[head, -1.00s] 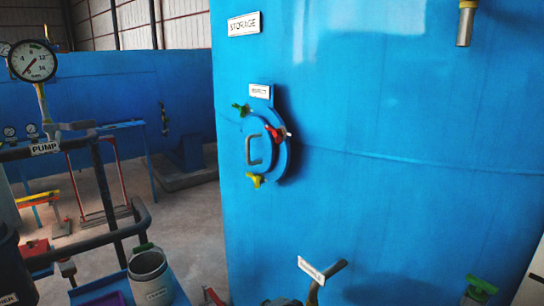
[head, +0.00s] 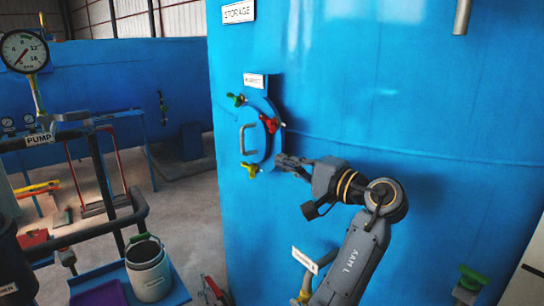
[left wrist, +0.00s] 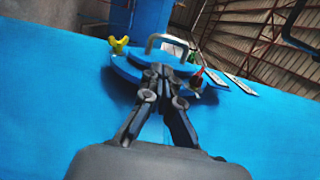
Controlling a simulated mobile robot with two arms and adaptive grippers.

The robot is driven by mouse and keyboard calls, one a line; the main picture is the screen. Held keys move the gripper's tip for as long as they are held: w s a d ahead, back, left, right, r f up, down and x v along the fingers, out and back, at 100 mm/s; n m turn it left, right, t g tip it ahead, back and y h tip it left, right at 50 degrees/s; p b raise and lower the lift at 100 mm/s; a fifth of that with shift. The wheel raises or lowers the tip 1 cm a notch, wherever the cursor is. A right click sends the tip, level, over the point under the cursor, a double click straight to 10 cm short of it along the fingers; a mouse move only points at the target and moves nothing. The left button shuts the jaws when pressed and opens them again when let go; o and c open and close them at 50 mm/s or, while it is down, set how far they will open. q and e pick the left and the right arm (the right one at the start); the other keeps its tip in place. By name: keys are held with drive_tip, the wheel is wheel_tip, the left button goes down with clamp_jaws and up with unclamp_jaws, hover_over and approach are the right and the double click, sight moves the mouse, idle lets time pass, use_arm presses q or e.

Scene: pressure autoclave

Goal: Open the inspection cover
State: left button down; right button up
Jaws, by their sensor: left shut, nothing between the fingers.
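The inspection cover (head: 261,150) is a round blue plate with a grey handle (head: 243,139) on the side of the blue storage tank (head: 400,100). Around it are a green wing knob (head: 237,100), a red one (head: 271,124) and a yellow one (head: 250,170). The cover looks seated on its flange. My left gripper (head: 279,161) is shut and empty at the cover's lower right edge, near the yellow knob; contact is unclear. In the left wrist view, the fingers (left wrist: 160,72) overlap the cover's edge (left wrist: 127,68), with the handle (left wrist: 167,41) beyond. My right gripper is out of view.
A pump gauge (head: 24,52) and dark pipes stand at the left. A grey pot (head: 149,275) stands on a blue bench at lower left. A labelled pipe (head: 305,259) and a green-topped valve (head: 470,279) are low on the tank. A pipe (head: 462,17) hangs at upper right.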

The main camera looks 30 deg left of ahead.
sight(258, 151)
use_arm(q)
drive_tip(key=p+x, duration=0.3)
drive_tip(key=x, duration=0.5)
drive_tip(key=shift+w+a+p, duration=0.1)
drive_tip(key=shift+a+p, duration=0.15)
drive_tip(key=shift+p, duration=0.1)
drive_tip(key=shift+w+a+f, duration=0.1)
drive_tip(key=shift+a, duration=0.3)
drive_tip(key=shift+w, duration=0.1)
